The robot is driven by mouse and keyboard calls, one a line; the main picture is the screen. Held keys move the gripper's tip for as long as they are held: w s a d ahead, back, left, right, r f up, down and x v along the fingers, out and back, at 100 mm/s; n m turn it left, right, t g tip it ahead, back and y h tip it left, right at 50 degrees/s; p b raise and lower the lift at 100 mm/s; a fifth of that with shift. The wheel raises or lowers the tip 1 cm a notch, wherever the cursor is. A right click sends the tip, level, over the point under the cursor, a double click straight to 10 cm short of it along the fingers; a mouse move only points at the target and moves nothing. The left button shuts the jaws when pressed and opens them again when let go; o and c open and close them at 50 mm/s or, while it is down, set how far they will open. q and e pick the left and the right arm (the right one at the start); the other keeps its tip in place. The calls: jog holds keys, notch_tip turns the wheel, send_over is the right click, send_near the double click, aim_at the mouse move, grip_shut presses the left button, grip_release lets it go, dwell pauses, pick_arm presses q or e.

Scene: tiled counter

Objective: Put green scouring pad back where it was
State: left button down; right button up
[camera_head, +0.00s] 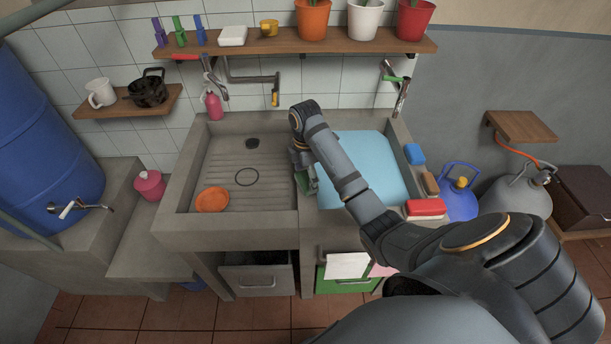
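My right gripper (304,170) points down over the divider between the two basins of the concrete sink, at the left edge of the water-filled basin (368,150). A green scouring pad (308,182) shows at its fingertips, and the gripper appears shut on it. The arm hides part of the gripper and of the water basin. On the sink's right rim lie a blue sponge (414,154), a brown brush-like block (430,184) and a red-and-white block (425,208). My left gripper is not in view.
Taps (275,92) stick out above the basins. A wooden shelf (350,42) with pots runs above. A blue gas bottle (459,192) stands right of the sink.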

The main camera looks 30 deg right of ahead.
aim_at(306, 179)
jog(key=shift+o, duration=0.6)
jog(key=shift+r, duration=0.15)
notch_tip(306, 179, up, 12)
jog(key=p, duration=1.1)
